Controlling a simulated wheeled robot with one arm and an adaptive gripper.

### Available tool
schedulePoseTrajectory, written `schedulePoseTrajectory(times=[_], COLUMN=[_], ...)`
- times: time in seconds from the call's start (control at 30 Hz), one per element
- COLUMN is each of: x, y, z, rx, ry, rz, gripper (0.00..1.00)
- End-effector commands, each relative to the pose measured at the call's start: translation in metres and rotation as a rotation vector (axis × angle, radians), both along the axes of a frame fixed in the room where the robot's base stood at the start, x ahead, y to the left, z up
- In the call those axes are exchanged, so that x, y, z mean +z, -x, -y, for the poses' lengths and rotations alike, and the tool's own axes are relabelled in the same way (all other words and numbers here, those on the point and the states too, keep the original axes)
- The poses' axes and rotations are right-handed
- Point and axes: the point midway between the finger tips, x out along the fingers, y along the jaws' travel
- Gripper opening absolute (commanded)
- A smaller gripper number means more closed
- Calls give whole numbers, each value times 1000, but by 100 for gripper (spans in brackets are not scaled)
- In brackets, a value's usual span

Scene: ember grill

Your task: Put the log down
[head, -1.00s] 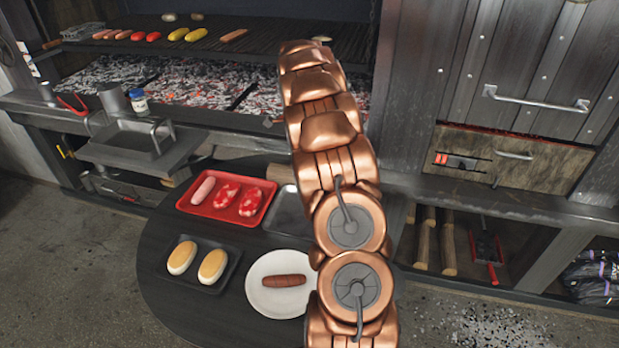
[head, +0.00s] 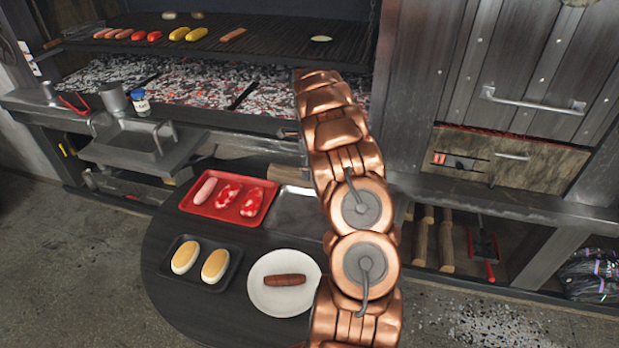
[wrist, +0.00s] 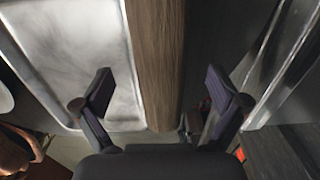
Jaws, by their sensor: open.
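My gripper (wrist: 162,92) is open in the wrist view, with one dark finger pad on each side. A brown log (wrist: 157,55) with wood grain runs lengthwise between the spread fingers. I see gaps between the pads and the log. The log lies along the right side of a bright metal tray (wrist: 75,50); I cannot tell whether it rests on the tray's edge or beside it. Part of the metal tray (head: 297,212) shows there on the dark round table (head: 205,302).
The table also holds a red tray (head: 187,205) of meat, a dark tray (head: 165,272) with buns and a white plate (head: 262,300) with a sausage. The grill grate (head: 270,40) is behind.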

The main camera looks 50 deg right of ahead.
Motion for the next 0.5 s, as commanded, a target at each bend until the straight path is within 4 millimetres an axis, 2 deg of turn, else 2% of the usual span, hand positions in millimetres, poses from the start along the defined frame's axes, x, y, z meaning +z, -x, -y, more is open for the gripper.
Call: schedulePoseTrajectory(times=[0.2,0.5], x=[-25,-28], y=[1,0], z=[0,0], rx=[1,1], ry=[-5,-3], rz=[-5,-1], gripper=[97,97])
